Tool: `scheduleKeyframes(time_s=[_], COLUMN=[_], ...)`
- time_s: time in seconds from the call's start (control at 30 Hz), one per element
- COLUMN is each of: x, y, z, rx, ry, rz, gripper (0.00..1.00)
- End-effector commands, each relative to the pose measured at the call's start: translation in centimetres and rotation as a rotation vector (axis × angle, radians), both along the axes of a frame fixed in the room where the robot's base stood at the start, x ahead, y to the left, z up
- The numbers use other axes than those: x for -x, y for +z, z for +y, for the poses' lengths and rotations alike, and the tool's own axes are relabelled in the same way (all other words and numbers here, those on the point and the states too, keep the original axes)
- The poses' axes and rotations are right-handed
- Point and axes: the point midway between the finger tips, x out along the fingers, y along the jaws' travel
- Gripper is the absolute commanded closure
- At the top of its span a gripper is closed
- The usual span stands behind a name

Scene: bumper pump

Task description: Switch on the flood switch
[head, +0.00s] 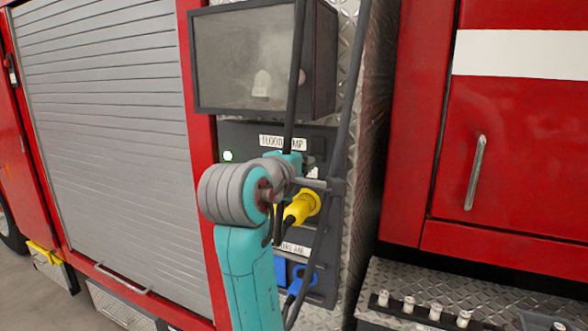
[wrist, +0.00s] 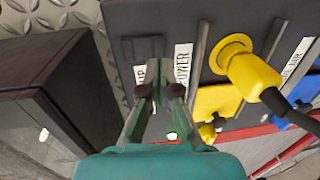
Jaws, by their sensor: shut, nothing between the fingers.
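The dark switch panel (head: 236,133) is on the truck's side in the head view. Its upper label (head: 270,141) reads partly as "FLOOD" and "MP", with a dark cable across it. In the wrist view, a dark switch-like rectangle (wrist: 143,47) sits on the panel, beside a label ending in "MP" (wrist: 139,76). I cannot tell its position. My gripper (wrist: 157,68) is shut and empty, with its tips over or just in front of the panel by this rectangle. I cannot tell whether they touch. In the head view my arm hides most of this area.
A boxy lamp (head: 245,60) juts out above the panel. A yellow plug (head: 301,206) and a blue plug (head: 303,279), with cables, stick out below. A small green light (head: 227,156) glows on the panel. A roller shutter (head: 110,120) is left, a red door (head: 515,150) right.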

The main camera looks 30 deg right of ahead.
Motion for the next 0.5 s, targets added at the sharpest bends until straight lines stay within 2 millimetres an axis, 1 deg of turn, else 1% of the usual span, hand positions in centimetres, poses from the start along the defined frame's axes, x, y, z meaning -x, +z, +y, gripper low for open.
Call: scheduleKeyframes(time_s=[0.03,0.2,0.33,0.5], x=[-0.4,-1.6,-2.0,-2.1], y=[-0.1,-0.4,-0.4,-0.4], z=[-0.8,-2.4,-3.0,-3.2], rx=[0.000,0.001,0.000,0.000], ry=[-0.004,-0.002,0.000,0.000], rz=[0.002,0.001,0.000,-0.001], gripper=[1.00,1.00,1.00,1.00])
